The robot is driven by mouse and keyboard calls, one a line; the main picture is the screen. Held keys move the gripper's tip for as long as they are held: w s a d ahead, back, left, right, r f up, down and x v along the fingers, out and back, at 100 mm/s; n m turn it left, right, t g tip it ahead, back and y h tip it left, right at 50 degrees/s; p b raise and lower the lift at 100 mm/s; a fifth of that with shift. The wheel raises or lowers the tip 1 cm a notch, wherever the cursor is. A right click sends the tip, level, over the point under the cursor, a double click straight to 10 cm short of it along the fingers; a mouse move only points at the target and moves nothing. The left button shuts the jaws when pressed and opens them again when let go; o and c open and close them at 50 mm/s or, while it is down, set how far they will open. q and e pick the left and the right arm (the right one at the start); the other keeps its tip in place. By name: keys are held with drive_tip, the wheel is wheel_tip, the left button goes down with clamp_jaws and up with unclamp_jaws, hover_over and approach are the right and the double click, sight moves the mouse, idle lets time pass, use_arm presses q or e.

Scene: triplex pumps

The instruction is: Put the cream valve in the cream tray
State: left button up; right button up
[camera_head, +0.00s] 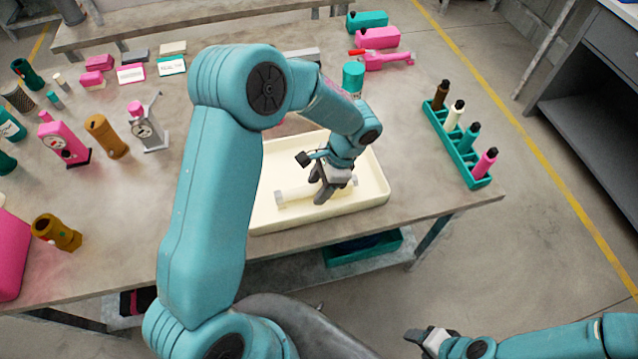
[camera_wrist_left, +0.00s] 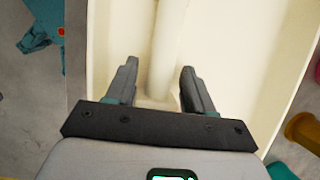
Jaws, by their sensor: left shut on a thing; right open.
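The cream valve (camera_head: 296,193) is a pale rod-like piece with a greyish end. It lies level within the walls of the cream tray (camera_head: 376,188), at or just above the floor; I cannot tell which. My left gripper (camera_head: 328,194) reaches down into the tray and is shut on the valve. In the left wrist view the valve (camera_wrist_left: 167,45) runs between the two fingers (camera_wrist_left: 159,70), with the tray floor (camera_wrist_left: 235,65) behind it. My right gripper (camera_head: 414,339) is open and empty, off the table's front edge at the bottom of the head view.
A teal rack (camera_head: 464,157) with several coloured bottles stands right of the tray. Pink and grey gauges (camera_head: 66,141) and brown parts (camera_head: 104,136) stand to the left. A pink tool (camera_head: 386,60) lies at the back. Table between tray and rack is clear.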

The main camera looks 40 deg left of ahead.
use_arm(q)
drive_tip(key=shift+f, duration=0.15)
drive_tip(key=o, duration=1.4)
drive_tip(key=shift+w, duration=0.15)
drive_tip(key=shift+o, duration=0.2)
drive_tip(key=v, duration=1.2)
